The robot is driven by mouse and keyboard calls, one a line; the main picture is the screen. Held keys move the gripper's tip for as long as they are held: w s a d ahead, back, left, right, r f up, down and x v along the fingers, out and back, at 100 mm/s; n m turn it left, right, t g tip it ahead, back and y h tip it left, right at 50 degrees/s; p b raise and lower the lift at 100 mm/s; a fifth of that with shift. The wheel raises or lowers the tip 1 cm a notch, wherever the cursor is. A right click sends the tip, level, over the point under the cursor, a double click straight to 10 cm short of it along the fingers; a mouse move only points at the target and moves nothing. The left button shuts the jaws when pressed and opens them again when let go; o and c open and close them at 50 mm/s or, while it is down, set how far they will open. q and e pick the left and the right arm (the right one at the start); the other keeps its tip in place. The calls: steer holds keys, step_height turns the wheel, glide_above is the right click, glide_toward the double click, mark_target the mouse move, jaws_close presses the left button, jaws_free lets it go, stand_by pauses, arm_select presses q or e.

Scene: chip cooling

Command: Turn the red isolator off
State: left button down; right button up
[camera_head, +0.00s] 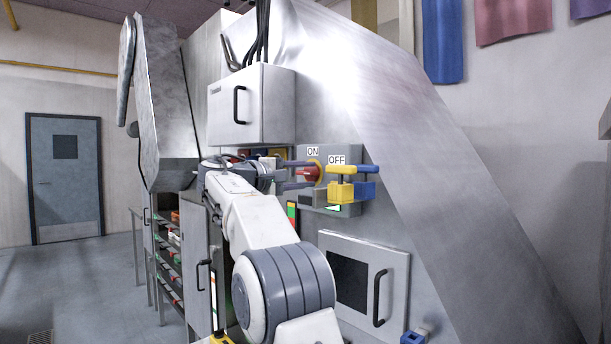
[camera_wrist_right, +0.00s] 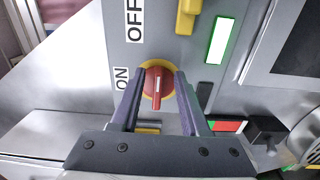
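The red isolator (camera_head: 311,171) is a red rotary knob on a yellow ring, on the grey panel of the metal machine. An ON label (camera_head: 313,151) is above it and an OFF label (camera_head: 336,160) to its right. In the right wrist view the red knob (camera_wrist_right: 158,86) has its grip bar and white mark running up and down the picture. My right gripper (camera_wrist_right: 159,80) is open, with one finger on each side of the knob and small gaps visible. In the head view the right gripper (camera_head: 308,176) reaches the knob from the left. My left gripper is not in view.
Yellow (camera_head: 342,191) and blue (camera_head: 366,187) lever-like parts stick out of the panel just right of the knob. A lit green strip (camera_wrist_right: 220,40) is near it. A handled box (camera_head: 237,106) is above and a windowed door (camera_head: 362,282) below.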

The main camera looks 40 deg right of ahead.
steer(key=shift+a, duration=0.1)
steer(key=a+b, duration=0.1)
steer(key=a, duration=0.9)
steer(key=shift+s+a, duration=0.15)
steer(key=shift+s, duration=0.25)
steer(key=s+a+f+n+t+y+p, duration=0.2)
steer(key=s+a+f+n+y+p, duration=0.15)
steer(key=a+f+y, duration=0.45)
steer(key=s+a+f+n+t+y+p, duration=0.2)
steer(key=a+f+n+y, duration=0.2)
steer(key=a+f, duration=0.8)
steer(key=s+a+f+g+y+p, duration=0.1)
steer(key=s+a+f+y, duration=0.1)
steer(key=s+f, duration=0.3)
steer(key=s+a+f+g+y+p, duration=0.1)
steer(key=s+a+f, duration=0.3)
steer(key=s, duration=0.9)
steer(key=s+a+f+m+g+y+p, duration=0.1)
steer(key=s+a+f+g+y, duration=0.2)
steer(key=s, duration=0.6)
step_height(320, 180, down, 3)
steer(key=shift+s+a+r+y, duration=0.25)
steer(key=shift+a+y, duration=0.25)
steer(key=shift+a, duration=0.7)
